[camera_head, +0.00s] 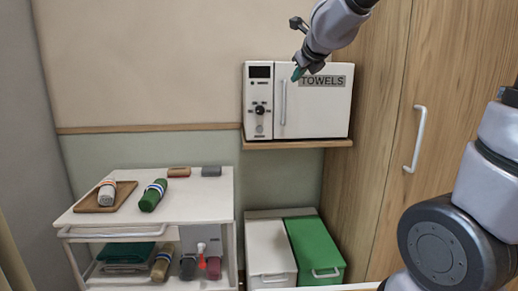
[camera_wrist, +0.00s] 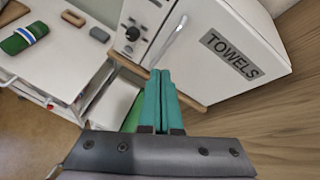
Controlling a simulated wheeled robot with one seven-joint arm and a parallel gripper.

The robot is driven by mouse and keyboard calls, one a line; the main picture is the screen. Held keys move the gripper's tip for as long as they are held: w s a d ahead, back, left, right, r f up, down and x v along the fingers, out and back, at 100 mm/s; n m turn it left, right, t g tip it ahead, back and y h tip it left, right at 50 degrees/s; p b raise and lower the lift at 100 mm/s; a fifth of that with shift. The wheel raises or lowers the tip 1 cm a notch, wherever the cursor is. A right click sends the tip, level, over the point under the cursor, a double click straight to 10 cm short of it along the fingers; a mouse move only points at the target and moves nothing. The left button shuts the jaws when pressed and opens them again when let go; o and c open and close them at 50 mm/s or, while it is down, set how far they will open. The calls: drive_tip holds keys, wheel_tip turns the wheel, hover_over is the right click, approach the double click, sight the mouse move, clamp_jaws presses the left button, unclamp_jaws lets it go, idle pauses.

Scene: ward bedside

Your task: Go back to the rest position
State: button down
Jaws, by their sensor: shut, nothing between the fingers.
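My gripper (camera_head: 298,73) is raised in front of the white towel warmer, near its door handle in the head view. In the wrist view its two green fingers (camera_wrist: 160,100) lie together, with nothing between them. The towel warmer (camera_head: 318,118) is a white box labelled TOWELS on a wooden shelf, and its door looks shut. Its door (camera_wrist: 230,30) and pale upright handle also show in the wrist view, beyond the fingertips. I cannot tell whether the fingertips touch it.
A white trolley (camera_head: 215,205) stands at the left with a wooden tray (camera_head: 125,195), a green rolled item (camera_head: 153,195) and small blocks on top. Bottles and a folded green cloth (camera_head: 125,252) are below. A white bin and a green-lidded bin (camera_head: 315,245) stand under the shelf. A wooden cabinet (camera_head: 385,150) is at right.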

drive_tip(key=s+d+r+n+y, duration=0.1)
drive_tip(key=s+r+n+y, duration=0.3)
drive_tip(key=s+n, duration=0.65)
drive_tip(key=s+d+f+n+g+h, duration=0.3)
drive_tip(key=s+d+f+n+g, duration=0.2)
drive_tip(key=s+d+f+n, duration=0.4)
drive_tip(key=s+n, duration=0.3)
drive_tip(key=n, duration=0.2)
drive_tip(key=shift+d+f+h, duration=0.35)
drive_tip(key=shift+f+h, duration=0.05)
drive_tip(key=shift+n, duration=0.25)
